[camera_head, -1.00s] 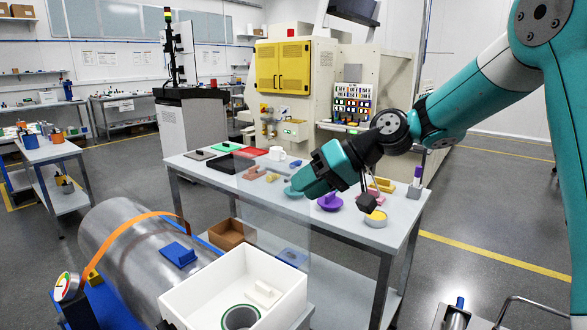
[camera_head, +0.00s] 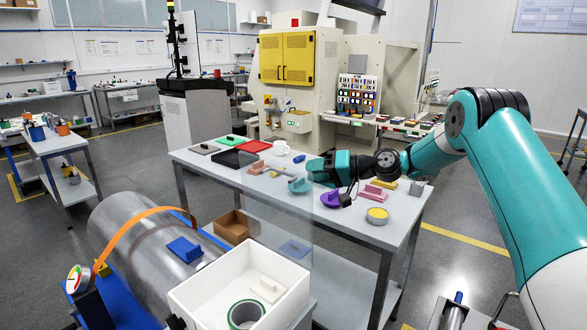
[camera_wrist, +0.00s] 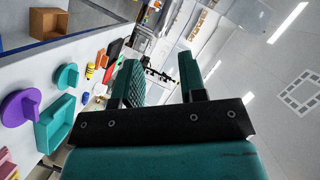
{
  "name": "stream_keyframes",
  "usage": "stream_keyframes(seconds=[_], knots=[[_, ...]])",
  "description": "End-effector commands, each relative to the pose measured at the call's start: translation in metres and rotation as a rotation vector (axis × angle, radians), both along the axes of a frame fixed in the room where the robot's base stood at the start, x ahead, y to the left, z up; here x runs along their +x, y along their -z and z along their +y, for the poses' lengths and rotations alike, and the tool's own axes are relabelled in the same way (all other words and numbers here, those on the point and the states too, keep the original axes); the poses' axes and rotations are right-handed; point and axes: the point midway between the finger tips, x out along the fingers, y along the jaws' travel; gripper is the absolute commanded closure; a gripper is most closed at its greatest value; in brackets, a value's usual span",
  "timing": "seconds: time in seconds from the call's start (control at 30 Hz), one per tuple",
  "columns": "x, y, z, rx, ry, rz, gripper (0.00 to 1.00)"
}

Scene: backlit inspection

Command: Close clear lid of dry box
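The dry box is an open white box (camera_head: 186,301) at the lower middle of the head view. Its clear lid (camera_head: 275,230) stands raised along the box's far side, and the table shows through it. A green ring-shaped roll (camera_head: 245,314) and a pale block (camera_head: 267,288) lie inside the box. My gripper (camera_head: 313,170) is beyond the lid, above the work table and pointing left, apart from the lid. In the wrist view its two fingers (camera_wrist: 160,80) are spread with nothing held between them. The dry box and lid cannot be made out in the wrist view.
A metal drum (camera_head: 135,240) with an orange strap and a blue block (camera_head: 184,249) lies left of the box. The work table (camera_head: 335,228) behind holds a purple dish (camera_head: 331,199), a teal dish (camera_head: 299,186) and several blocks. A brown box (camera_head: 233,227) sits behind the lid.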

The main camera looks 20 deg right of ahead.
Motion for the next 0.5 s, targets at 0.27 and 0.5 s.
stream_keyframes(seconds=[0.27,0.5], knots=[[0.029,0.01,0.041,-0.001,-0.002,0.0,0.62],[0.038,0.015,0.053,-0.001,0.0,0.0,0.62]])
